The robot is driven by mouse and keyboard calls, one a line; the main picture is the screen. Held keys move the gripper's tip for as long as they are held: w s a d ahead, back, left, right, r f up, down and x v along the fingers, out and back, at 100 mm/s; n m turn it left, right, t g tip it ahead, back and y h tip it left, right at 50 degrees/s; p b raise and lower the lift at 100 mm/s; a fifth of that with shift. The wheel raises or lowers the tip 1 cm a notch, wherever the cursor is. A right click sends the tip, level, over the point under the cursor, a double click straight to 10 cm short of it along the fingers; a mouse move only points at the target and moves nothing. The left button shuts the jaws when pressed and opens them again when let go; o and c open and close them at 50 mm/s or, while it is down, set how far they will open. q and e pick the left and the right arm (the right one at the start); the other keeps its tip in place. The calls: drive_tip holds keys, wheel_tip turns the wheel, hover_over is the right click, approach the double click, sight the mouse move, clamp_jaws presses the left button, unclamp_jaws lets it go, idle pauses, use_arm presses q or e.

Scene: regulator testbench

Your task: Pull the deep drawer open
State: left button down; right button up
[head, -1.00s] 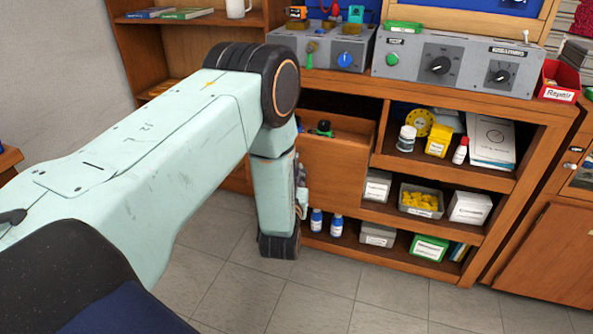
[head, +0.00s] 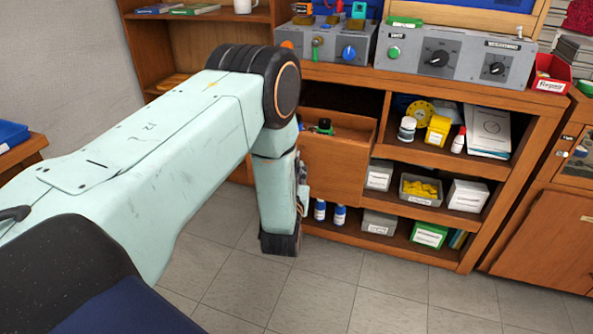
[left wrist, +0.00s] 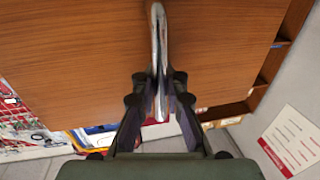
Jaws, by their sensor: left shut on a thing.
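The deep drawer (head: 335,170) is the plain wooden front at the left of the bench's lower part. It stands out from the cabinet, with its open top showing a dark and green item (head: 323,127) inside. In the left wrist view the drawer front (left wrist: 75,50) fills the upper part. A shiny metal handle (left wrist: 158,45) stands out from it. My left gripper (left wrist: 158,105) is shut on the handle, one finger on each side. In the head view my left gripper (head: 302,185) is mostly hidden behind my forearm. My right gripper is out of view.
Open shelves to the right hold a grey bin (head: 421,190), white boxes and bottles. Control boxes (head: 455,55) stand on the bench top. Bare tiled floor (head: 330,285) lies in front.

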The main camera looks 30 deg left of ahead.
use_arm(q)
drive_tip(key=shift+w+d, duration=0.1)
drive_tip(key=c, duration=1.7)
unclamp_jaws()
drive_tip(key=shift+o, duration=0.2)
drive_tip(key=v, duration=1.2)
